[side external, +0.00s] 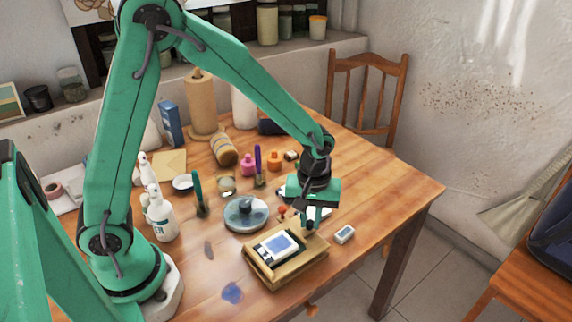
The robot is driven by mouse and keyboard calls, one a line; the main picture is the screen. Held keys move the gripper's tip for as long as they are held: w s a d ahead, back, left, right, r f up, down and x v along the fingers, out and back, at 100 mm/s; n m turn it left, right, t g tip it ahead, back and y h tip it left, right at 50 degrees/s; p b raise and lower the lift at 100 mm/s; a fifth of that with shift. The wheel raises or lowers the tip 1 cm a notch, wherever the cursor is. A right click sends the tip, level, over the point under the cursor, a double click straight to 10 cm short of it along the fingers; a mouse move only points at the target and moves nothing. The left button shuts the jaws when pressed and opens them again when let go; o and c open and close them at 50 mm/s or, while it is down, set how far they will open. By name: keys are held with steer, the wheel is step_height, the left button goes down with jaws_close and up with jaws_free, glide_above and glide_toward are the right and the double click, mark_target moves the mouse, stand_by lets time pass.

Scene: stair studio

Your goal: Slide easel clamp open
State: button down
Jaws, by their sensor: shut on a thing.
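The tabletop easel (301,269) is a low wooden box lying on the table near its front edge. A small blue and white picture with a dark border (279,246) lies on it. My gripper (310,224) points down at the easel's back right edge, beside the picture. It is shut on a small part there, which looks like the easel clamp. The fingers and the wrist hide most of that part, so its exact shape and position cannot be made out.
A round dish (246,214) stands left of my gripper. A small white block (345,234) lies right of the easel. Bottles, pink and orange jars (274,161) and paper rolls (202,104) crowd the back. The table's right end (400,188) is clear.

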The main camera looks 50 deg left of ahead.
mark_target(312, 221)
steer(key=shift+w+r, duration=0.1)
steer(key=shift+w, duration=0.3)
steer(key=c, duration=1.6)
jaws_free()
steer(key=shift+o, duration=1.3)
steer(key=shift+s, duration=0.1)
steer(key=shift+r, duration=3.9)
